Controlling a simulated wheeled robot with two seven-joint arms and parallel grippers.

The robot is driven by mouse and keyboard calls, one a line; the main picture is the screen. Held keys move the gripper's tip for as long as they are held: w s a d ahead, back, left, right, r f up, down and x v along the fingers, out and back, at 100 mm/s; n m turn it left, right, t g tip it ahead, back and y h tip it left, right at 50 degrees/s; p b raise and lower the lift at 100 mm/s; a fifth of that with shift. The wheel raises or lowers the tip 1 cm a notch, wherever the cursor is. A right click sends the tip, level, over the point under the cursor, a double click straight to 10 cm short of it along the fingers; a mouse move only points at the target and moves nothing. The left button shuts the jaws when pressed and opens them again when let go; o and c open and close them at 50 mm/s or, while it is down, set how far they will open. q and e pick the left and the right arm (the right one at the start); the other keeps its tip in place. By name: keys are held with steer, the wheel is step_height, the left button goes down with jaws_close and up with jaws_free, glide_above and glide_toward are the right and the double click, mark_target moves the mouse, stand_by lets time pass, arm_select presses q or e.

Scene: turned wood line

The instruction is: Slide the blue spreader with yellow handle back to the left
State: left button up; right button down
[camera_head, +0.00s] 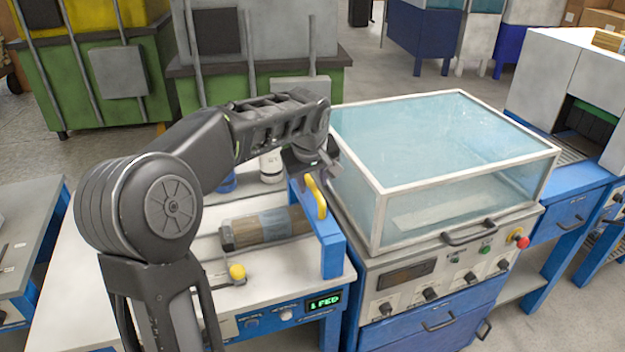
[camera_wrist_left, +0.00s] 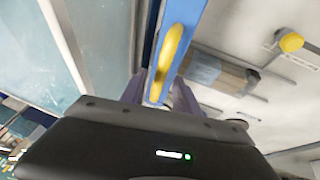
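The blue spreader (camera_head: 331,240) stands at the right end of the white-topped feed table. Its yellow handle (camera_head: 316,197) is on its left face, near the top. My left gripper (camera_head: 318,172) is at the far end of the handle. In the left wrist view its two fingers (camera_wrist_left: 158,97) stand apart, one on each side of the blue spreader (camera_wrist_left: 153,84) and yellow handle (camera_wrist_left: 172,52). Contact between fingers and handle cannot be made out. My right gripper is in neither view.
A wooden cylinder with a grey-blue band (camera_head: 264,229) lies left of the spreader. A yellow knob (camera_head: 237,272) stands at the table's front. A clear-topped machine (camera_head: 440,150) stands close on the right. A white bottle (camera_head: 271,168) is behind.

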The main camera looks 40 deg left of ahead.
arm_select(q)
steer(key=shift+w+a+f, duration=0.1)
steer(key=shift+w+f, duration=0.05)
steer(key=shift+f, duration=0.15)
steer(key=shift+c, duration=0.6)
jaws_close()
stand_by(0.7)
